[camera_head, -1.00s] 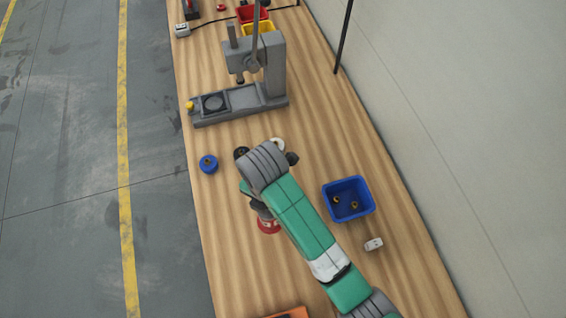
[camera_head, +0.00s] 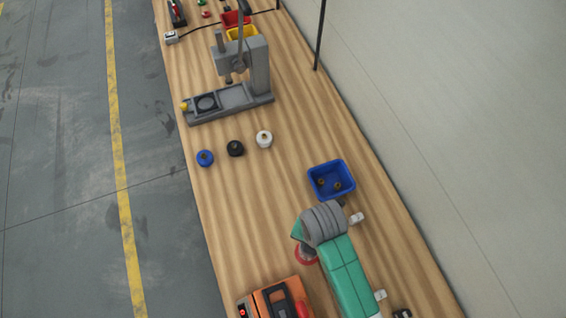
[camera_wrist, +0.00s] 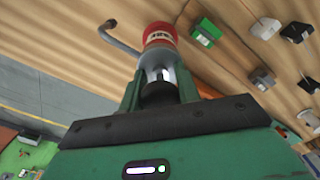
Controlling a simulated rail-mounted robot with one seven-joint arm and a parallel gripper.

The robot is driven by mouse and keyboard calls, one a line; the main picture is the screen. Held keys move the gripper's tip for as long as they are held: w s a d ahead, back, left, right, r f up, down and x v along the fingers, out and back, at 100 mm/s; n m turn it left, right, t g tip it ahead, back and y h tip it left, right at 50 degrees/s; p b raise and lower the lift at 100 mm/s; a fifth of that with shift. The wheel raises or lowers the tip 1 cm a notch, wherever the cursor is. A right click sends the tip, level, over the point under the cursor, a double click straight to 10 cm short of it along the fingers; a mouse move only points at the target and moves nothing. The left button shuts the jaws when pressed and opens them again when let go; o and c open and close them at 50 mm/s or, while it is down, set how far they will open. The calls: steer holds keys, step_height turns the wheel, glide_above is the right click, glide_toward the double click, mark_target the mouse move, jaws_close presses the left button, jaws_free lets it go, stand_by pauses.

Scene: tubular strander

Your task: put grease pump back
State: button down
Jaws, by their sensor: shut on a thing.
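The grease pump (camera_wrist: 160,36) is in my gripper (camera_wrist: 160,90) in the wrist view. It has a red, labelled end, a clear or shiny section below and a bent grey metal tube to its left. The green fingers are shut on its dark lower part. In the head view, part of the red pump (camera_head: 305,254) shows beside my wrist, which hides the rest of it and the fingers. I cannot tell its height over the wooden bench (camera_head: 225,215). I cannot make out a holder for it.
A blue bin (camera_head: 331,192) with small parts stands just beyond my wrist. An orange case (camera_head: 268,302) lies near left. Blue (camera_head: 205,158), black (camera_head: 235,148) and white (camera_head: 264,139) spools stand before a grey press (camera_head: 258,70). The bench between spools and case is clear.

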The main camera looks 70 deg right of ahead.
steer(key=w+d+f+p, duration=0.1)
steer(key=w+d+f, duration=0.4)
steer(key=w+d, duration=0.5)
steer(key=shift+w+d+p, duration=0.35)
steer(key=shift+d, duration=0.65)
steer(key=c, duration=1)
jaws_free()
steer(key=shift+f, duration=0.15)
step_height(320, 180, up, 12)
steer(key=shift+r+b, duration=0.15)
steer(key=shift+b, duration=0.15)
